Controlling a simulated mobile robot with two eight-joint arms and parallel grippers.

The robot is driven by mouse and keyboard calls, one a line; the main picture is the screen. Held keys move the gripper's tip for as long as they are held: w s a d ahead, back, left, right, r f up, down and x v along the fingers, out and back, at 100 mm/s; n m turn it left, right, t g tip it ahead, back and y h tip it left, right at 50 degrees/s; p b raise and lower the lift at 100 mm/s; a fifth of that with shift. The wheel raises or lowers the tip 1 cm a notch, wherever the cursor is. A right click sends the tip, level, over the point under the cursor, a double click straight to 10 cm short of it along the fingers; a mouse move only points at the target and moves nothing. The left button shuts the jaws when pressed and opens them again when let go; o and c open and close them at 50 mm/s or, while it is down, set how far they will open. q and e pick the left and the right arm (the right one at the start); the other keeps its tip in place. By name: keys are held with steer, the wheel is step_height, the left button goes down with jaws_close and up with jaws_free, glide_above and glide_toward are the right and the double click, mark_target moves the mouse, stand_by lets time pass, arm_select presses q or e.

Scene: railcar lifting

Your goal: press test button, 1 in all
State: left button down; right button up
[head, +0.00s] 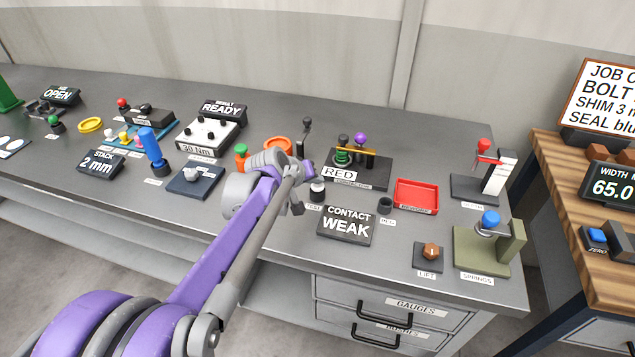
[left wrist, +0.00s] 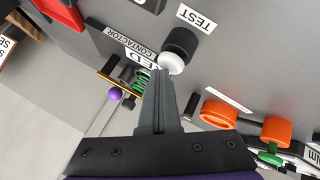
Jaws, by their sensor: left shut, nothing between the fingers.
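The test button is a black cylinder with a white cap (head: 317,186) on the grey bench, behind the CONTACT WEAK display (head: 346,224). In the left wrist view the white cap (left wrist: 171,63) and the TEST label (left wrist: 196,18) show just past my fingertips. My left gripper (head: 297,208) points down just left of the button in the head view. It is shut and empty, and its closed fingers (left wrist: 160,75) overlap the cap's edge in the left wrist view. I cannot tell whether they touch it. My right gripper is not in view.
The contactor stand (head: 376,176) with a RED tag, green coil and purple knob is behind the button. A red tray (head: 416,197) and a small black cup (head: 385,205) stand to the right. Orange parts (left wrist: 220,112) lie close to my gripper.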

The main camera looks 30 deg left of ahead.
mark_target(316, 187)
arm_select(q)
steer(key=shift+r+p, duration=0.55)
steer(key=shift+r, duration=0.3)
steer(key=shift+r, duration=0.1)
step_height(316, 187, up, 5)
steer(key=p, duration=0.3)
steer(key=shift+p, duration=0.35)
steer(key=s+d+f+m+g, duration=0.2)
steer(key=s+d+f+m, duration=0.15)
steer(key=s+d, duration=0.75)
steer(key=s+d+f+m+g, duration=0.1)
steer(key=s+d+f+m, duration=0.1)
steer(key=s, duration=0.6)
steer(key=s+d+f+m, duration=0.1)
steer(key=s+f, duration=0.3)
steer(key=s, duration=0.4)
steer(key=shift+s+d+f+m+g+y, duration=0.3)
steer(key=shift+s+d+m+g+y, duration=0.1)
steer(key=shift+m, duration=0.35)
